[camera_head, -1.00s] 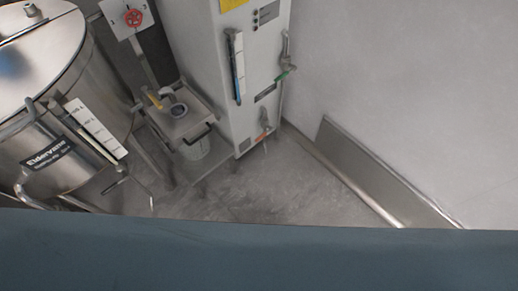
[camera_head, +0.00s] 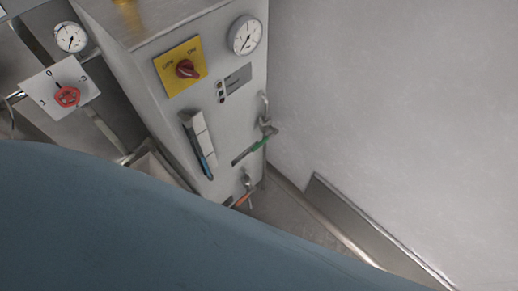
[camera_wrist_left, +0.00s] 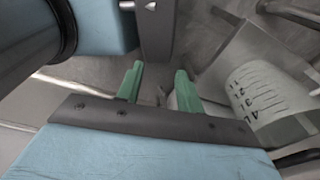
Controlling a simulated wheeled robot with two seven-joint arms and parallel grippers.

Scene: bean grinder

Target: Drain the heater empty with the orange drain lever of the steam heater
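The steam heater (camera_head: 180,100) is a tall grey cabinet at the centre of the head view. Its orange drain lever (camera_head: 242,200) sits low on the front, partly behind a blue part of my own body. A sight gauge (camera_head: 203,160) on the front shows blue in its tube. A green-handled lever (camera_head: 253,148) sits above the orange one on the right. In the left wrist view, my left gripper (camera_wrist_left: 158,78) has its two green fingers apart, with nothing seen held between them. The orange lever is not seen there. My right gripper is in neither view.
The heater front has a red knob (camera_head: 187,69) on a yellow plate and a dial (camera_head: 245,35). A white bucket with litre marks (camera_wrist_left: 268,92) shows beside my left gripper. The wall at right is clear.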

